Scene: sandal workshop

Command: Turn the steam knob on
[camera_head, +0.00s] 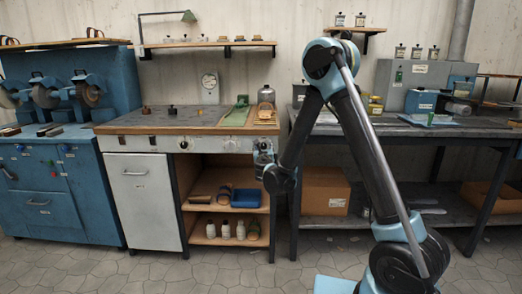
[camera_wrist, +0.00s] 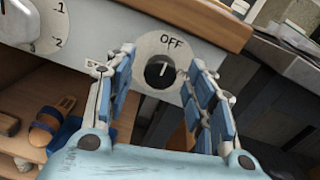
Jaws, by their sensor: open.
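A round black knob (camera_wrist: 160,72) with a white line sits on a pale round dial plate (camera_wrist: 150,46) on the bench's front panel. The dial plate reads "OFF" above the knob, and the white line points roughly up towards it. Lettering at the right of the dial is partly hidden by a finger. My gripper (camera_wrist: 163,66) is open, with one finger on each side of the knob; I cannot tell whether either finger touches it. In the head view my gripper (camera_head: 263,156) is at the right end of the front panel (camera_head: 220,145) and hides the knob.
Another knob (camera_wrist: 17,22) with numbers "1" and "2" is at the upper left of the wrist view. The wooden worktop edge (camera_wrist: 195,18) runs just above the panel. Below is an open shelf with a sandal (camera_wrist: 45,128) and a blue tray (camera_head: 246,197).

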